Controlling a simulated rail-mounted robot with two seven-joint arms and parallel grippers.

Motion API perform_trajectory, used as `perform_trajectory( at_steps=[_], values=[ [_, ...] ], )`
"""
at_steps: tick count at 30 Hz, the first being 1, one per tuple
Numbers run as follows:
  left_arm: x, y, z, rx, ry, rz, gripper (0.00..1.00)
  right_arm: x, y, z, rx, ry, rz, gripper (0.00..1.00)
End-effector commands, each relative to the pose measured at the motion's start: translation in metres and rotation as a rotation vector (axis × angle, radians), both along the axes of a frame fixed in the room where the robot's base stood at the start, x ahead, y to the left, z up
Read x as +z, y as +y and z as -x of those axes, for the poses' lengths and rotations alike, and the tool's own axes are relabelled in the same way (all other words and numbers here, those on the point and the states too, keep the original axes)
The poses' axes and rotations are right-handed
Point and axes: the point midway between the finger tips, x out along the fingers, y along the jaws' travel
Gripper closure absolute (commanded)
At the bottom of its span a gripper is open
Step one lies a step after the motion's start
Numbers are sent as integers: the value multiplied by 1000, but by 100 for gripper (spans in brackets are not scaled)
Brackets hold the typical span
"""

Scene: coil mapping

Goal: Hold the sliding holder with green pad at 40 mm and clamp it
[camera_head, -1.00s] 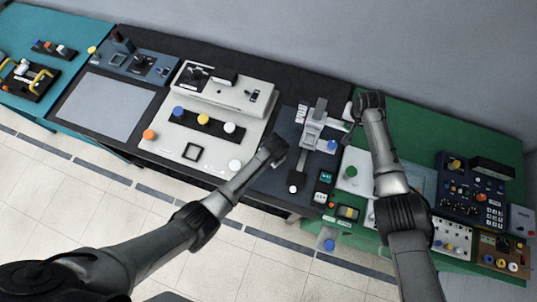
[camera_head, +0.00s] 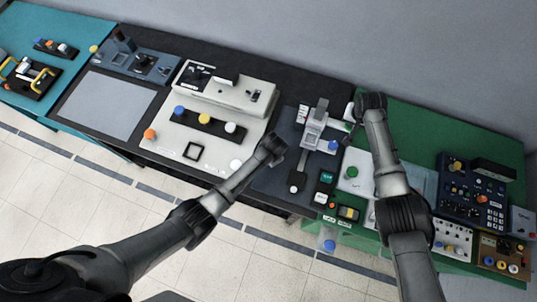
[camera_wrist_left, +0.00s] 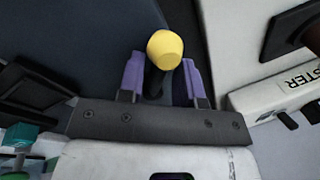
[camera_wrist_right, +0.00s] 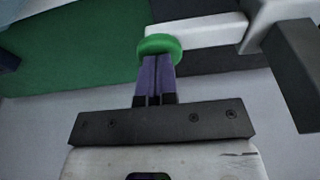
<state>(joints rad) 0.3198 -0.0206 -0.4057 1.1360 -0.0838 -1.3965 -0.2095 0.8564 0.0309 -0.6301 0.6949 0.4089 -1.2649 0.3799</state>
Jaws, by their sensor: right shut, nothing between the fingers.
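The sliding fixture (camera_head: 313,132) is a silver-grey assembly on a dark plate in the middle of the head view. In the right wrist view, the holder's green pad (camera_wrist_right: 160,44) is a round disc on a white arm (camera_wrist_right: 205,32). My right gripper (camera_wrist_right: 158,60) is shut and empty, its purple fingertips right at the pad's near edge; actual contact is unclear. My left gripper (camera_wrist_left: 164,66) is open, with its fingers on either side of a dark lever with a yellow knob (camera_wrist_left: 165,48). In the head view, my left gripper (camera_head: 277,146) is beside the fixture's plate, and the yellow-knobbed lever is not distinguishable.
A pale console (camera_head: 222,105) with coloured buttons stands left of the fixture. A small dark box with a green display (camera_head: 326,178) and a white-topped stick (camera_head: 293,189) are in front. A dark-blue panel (camera_head: 472,189) is at right.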

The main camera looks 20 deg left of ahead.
Motion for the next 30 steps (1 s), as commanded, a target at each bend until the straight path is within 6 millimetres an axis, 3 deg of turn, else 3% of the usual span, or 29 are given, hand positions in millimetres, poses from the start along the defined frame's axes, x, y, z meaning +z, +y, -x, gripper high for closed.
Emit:
perform_trajectory(
  at_steps=[3, 14, 30],
  values=[
    [0, 0, 0, 1, 0, 1, 58, -2, -1, 1, -1, 3, 1, 100],
    [8, -2, 1, 2, -1, 2, 58, -2, 0, 1, -1, 2, 1, 100],
    [96, -16, 10, 0, -3, 2, 58, -2, 0, 1, -1, 2, 0, 100]
  ],
)
